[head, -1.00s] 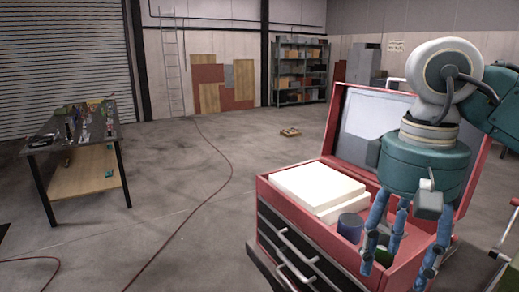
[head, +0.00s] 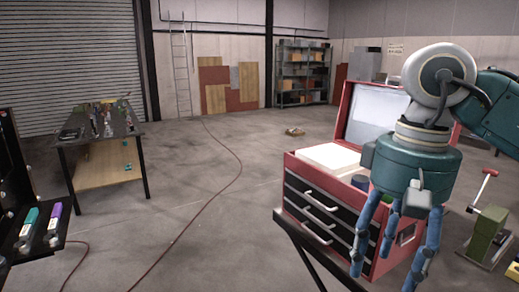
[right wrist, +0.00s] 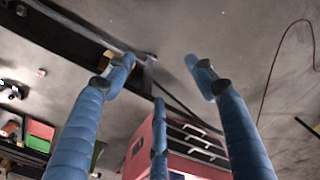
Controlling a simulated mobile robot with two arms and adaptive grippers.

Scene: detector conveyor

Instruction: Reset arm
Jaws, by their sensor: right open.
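My right gripper (head: 388,258) hangs down at the right of the head view, its blue fingers spread and empty. The fingers are in front of the red tool chest (head: 292,182) and hide part of its right side. In the right wrist view the gripper (right wrist: 162,78) shows its fingers apart with nothing between them. The tool chest also shows there (right wrist: 138,150), beyond the fingers. My left gripper is not in view.
The open chest holds a white block (head: 328,157). A green machine with a red-knobbed lever (head: 488,232) stands at right. A dark rack (head: 22,262) with teal and purple items is at left. A workbench (head: 100,150) stands behind.

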